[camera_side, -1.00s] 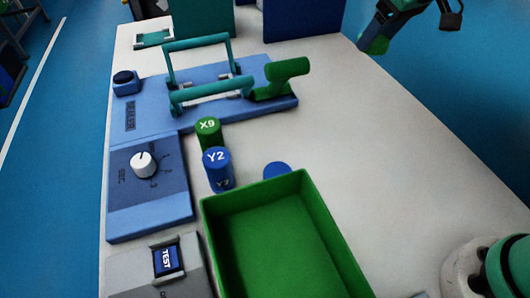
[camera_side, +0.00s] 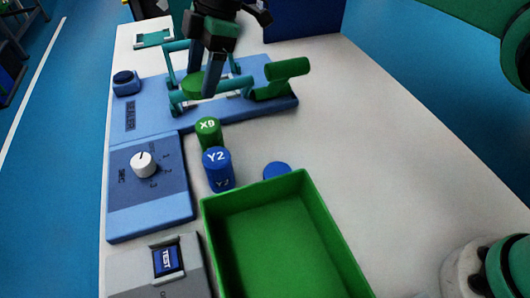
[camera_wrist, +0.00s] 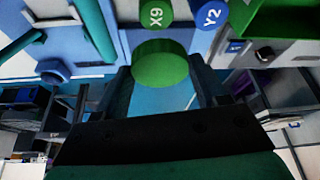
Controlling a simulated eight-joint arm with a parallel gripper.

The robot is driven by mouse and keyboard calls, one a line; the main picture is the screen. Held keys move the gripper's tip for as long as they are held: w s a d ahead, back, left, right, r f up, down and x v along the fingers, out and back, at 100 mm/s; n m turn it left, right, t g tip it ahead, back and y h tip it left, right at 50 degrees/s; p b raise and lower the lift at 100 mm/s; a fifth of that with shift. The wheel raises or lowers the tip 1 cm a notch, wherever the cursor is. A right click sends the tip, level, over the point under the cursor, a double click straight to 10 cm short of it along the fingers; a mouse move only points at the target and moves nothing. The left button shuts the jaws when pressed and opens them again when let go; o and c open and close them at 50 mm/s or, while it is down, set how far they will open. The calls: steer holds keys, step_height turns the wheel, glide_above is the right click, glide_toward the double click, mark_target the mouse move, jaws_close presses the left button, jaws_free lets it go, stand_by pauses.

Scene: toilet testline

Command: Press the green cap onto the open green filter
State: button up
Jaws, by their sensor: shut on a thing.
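My gripper (camera_side: 201,82) is shut on the green cap (camera_side: 193,84), a short round piece. It is above the blue sealer fixture with the teal handles, behind the green filter. In the wrist view the cap (camera_wrist: 160,64) sits between the two fingers. The green filter (camera_side: 208,131), a cylinder marked X9, stands upright on the white table in front of the sealer. It also shows in the wrist view (camera_wrist: 153,13), beyond the cap and apart from it. Whether its top is open is not clear.
A blue cylinder marked Y2 (camera_side: 218,170) stands just in front of the green filter. A blue round piece (camera_side: 277,169) lies behind the green bin (camera_side: 327,228). The sealer (camera_side: 156,93) has raised handles. A dial box (camera_side: 120,200) is at left.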

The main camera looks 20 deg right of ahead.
mark_target(204, 126)
steer(key=shift+a+f, duration=0.15)
steer(key=shift+f, duration=3.15)
steer(key=shift+f, duration=0.15)
steer(key=o, duration=1.3)
steer(key=shift+c, duration=0.2)
steer(key=shift+r, duration=3.5)
